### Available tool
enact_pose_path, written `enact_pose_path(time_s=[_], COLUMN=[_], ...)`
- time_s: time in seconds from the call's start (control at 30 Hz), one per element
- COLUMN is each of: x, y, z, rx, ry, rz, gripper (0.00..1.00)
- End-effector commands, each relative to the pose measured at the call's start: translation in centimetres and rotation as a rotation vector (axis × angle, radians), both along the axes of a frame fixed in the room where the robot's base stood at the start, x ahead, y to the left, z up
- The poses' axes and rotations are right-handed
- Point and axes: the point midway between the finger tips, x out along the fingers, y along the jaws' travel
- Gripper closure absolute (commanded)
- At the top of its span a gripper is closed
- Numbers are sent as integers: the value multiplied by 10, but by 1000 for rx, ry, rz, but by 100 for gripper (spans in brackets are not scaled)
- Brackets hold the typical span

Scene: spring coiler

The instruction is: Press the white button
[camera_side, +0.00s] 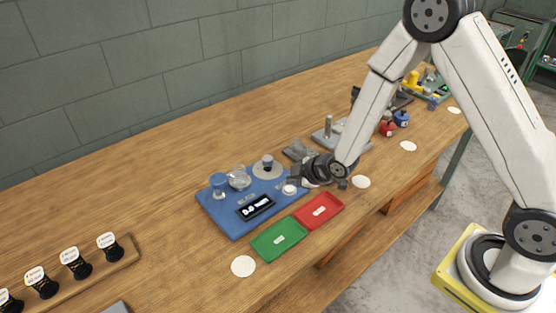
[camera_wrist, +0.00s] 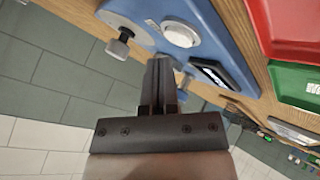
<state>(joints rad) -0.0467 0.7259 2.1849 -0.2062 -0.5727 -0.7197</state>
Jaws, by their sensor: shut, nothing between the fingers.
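The white button (camera_side: 289,189) is a round disc on the right part of the blue panel (camera_side: 236,228). In the wrist view the button (camera_wrist: 181,33) is a white disc in a pale ring, just past the fingertips. My gripper (camera_side: 293,175) is shut and empty. It is over the panel's right edge, close to the button and seemingly above it. In the wrist view my gripper (camera_wrist: 160,66) has its fingers together, their tips a little short of the button in the picture. I cannot tell whether they touch it.
The panel also bears a dark display (camera_side: 256,207), a knob on a grey disc (camera_side: 267,167), a glass piece (camera_side: 239,179) and a blue knob (camera_side: 219,183). A red tray (camera_side: 319,211) and a green tray (camera_side: 279,240) lie in front. The table's left middle is clear.

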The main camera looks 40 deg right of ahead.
Motion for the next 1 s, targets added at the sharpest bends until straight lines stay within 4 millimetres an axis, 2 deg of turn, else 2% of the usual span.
enact_pose_path(time_s=[0.63,1.0], x=[0,0], y=[0,0], z=[43,48], rx=[0,-1], ry=[-2,0], rz=[1,1], gripper=[100,100])
